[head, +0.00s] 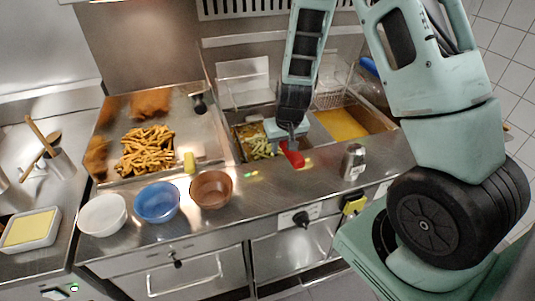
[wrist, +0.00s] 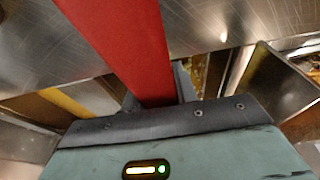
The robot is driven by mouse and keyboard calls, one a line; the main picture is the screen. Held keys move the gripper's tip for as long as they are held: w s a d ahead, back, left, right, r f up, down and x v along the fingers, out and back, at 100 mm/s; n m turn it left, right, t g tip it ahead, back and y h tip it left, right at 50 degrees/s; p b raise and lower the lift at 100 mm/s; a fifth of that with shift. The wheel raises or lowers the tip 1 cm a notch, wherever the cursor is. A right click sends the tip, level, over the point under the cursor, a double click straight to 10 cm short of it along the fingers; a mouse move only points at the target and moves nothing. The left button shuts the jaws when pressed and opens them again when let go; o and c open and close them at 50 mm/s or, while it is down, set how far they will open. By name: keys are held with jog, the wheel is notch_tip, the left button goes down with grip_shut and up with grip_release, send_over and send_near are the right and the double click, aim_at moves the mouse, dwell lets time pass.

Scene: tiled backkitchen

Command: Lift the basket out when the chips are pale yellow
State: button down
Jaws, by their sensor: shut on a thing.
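My gripper (head: 287,137) is at the left fryer well and is shut on the red basket handle (head: 292,155). In the wrist view the red handle (wrist: 120,40) runs up from between the gripper's fingers. The basket (head: 242,146) sits in the left well. The chips (head: 262,148) in it look pale yellow-green. My gripper and the handle hide the right part of the well.
The right well (head: 342,124) holds yellow oil, with another wire basket (head: 330,98) at its back. A salt shaker (head: 353,161) stands on the counter's front right. Browned chips (head: 146,150) lie in the left tray. Bowls (head: 157,202) line the front edge.

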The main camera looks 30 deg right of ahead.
notch_tip(320, 180, up, 9)
jog(key=p, duration=0.7)
jog(key=shift+f, duration=0.1)
jog(key=shift+f+b, duration=0.2)
jog(key=shift+b, duration=0.2)
jog(key=shift+f+b, duration=0.2)
jog(key=shift+b, duration=0.75)
jog(key=shift+r, duration=0.35)
notch_tip(320, 180, up, 13)
jog(key=p, duration=1.1)
jog(key=shift+p, duration=0.4)
